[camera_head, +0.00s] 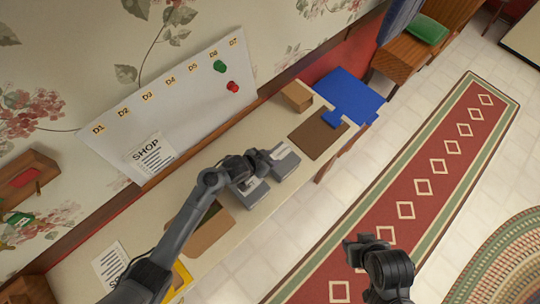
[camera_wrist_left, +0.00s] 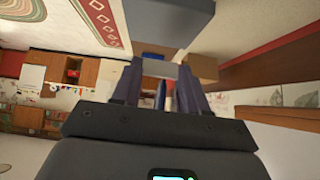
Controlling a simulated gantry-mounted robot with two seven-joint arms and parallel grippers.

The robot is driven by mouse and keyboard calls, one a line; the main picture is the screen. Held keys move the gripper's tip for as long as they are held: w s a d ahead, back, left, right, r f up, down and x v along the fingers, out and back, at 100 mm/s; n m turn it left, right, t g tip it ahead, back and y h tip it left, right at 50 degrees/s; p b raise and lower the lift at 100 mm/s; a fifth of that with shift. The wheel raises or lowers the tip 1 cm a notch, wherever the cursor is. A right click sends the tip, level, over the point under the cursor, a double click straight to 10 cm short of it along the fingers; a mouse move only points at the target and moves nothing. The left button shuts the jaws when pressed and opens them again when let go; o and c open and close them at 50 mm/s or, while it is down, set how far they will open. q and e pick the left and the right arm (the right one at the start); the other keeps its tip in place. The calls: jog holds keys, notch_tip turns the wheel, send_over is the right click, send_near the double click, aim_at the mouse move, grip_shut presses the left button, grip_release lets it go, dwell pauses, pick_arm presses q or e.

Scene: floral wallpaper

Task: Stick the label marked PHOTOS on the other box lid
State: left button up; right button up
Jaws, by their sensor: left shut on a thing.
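Two grey boxes with lids stand side by side on the long table, a farther one (camera_head: 286,160) and a nearer one (camera_head: 252,192). My left gripper (camera_head: 266,164) is over them, partly covering both lids. It is shut on a small pale piece, seen between the fingers in the left wrist view (camera_wrist_left: 158,70); no writing on it can be read, so I cannot tell whether it is the PHOTOS label. A pale patch shows on the nearer lid, too small to read. My right gripper (camera_head: 355,252) is away from the table, over the floor; its jaws are unclear.
The pale table (camera_head: 245,219) also bears a brown mat (camera_head: 318,135), a small cardboard box (camera_head: 297,96), an open cardboard box (camera_head: 208,232) and a yellow item (camera_head: 181,277). A whiteboard (camera_head: 190,95) leans behind. A blue chair (camera_head: 350,92) stands at the far end.

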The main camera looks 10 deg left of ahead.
pick_arm(q)
jog(key=shift+f+b, duration=2.15)
jog(key=shift+f, duration=0.45)
jog(key=shift+f, duration=0.35)
jog(key=shift+f+b, duration=0.15)
jog(key=shift+b, duration=0.15)
jog(key=o, duration=1.6)
